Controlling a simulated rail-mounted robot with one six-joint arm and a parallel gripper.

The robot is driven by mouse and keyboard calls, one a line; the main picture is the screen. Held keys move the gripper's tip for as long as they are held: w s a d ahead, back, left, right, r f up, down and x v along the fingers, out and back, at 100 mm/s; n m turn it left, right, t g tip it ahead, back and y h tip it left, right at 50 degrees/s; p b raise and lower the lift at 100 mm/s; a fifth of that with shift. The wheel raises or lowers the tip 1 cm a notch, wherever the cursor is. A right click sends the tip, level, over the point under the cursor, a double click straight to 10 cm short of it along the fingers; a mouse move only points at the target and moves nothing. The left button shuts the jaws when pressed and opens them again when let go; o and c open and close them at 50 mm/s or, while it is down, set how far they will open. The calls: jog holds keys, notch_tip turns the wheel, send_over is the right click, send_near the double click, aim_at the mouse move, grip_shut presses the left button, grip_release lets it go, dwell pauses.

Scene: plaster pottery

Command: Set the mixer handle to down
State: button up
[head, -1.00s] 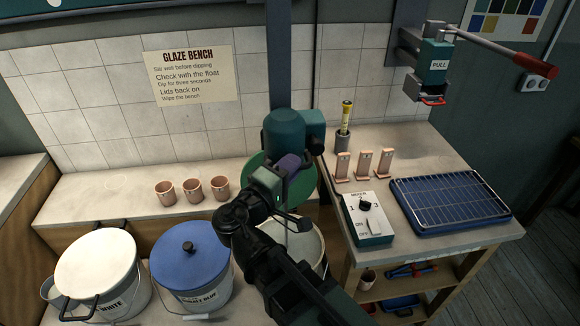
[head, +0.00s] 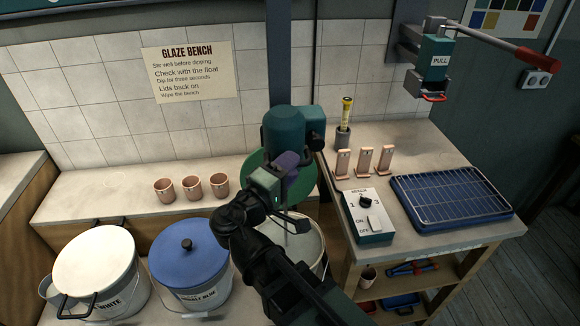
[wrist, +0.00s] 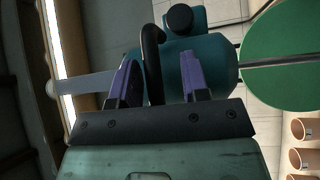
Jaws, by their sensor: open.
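The mixer has a teal motor head (head: 283,132) on a dark upright post in front of the tiled wall. It also shows in the wrist view (wrist: 208,62). A dark curved bar, which looks like the mixer handle (wrist: 151,50), sticks out beside the motor. My gripper (wrist: 156,72) is open, with its purple fingers on either side of this bar; I cannot tell whether either touches it. In the head view my gripper (head: 288,162) is just below the motor head, and the handle is hidden there or too small to make out.
A green disc (head: 302,180) lies behind my arm. A pale bucket (head: 306,250), a blue-lidded bucket (head: 188,252) and a white bucket (head: 96,266) stand in front. The mixer switch box (head: 366,216) and blue rack tray (head: 450,202) are on the right bench.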

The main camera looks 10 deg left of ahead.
jog(key=b+v, duration=0.1)
jog(key=v, duration=0.9)
jog(key=shift+s, duration=0.15)
jog(key=shift+a+f, duration=0.1)
jog(key=w+d+f+m+g+y, duration=0.2)
jog(key=d+f+g, duration=0.45)
jog(key=f, duration=0.25)
jog(key=w+d+f+m+g+y, duration=0.2)
jog(key=d+f+g, duration=0.4)
jog(key=f+g, duration=0.2)
jog(key=w+d+f+m+g+y, duration=0.1)
jog(key=d+m, duration=0.3)
jog(key=d, duration=0.6)
jog(key=w+d+f+m+g+y, duration=0.1)
jog(key=w+d+m+g+y, duration=0.1)
jog(key=d, duration=0.9)
jog(key=shift+w+d+m+y, duration=0.2)
jog(key=shift+m+y, duration=0.2)
jog(key=shift+m, duration=0.5)
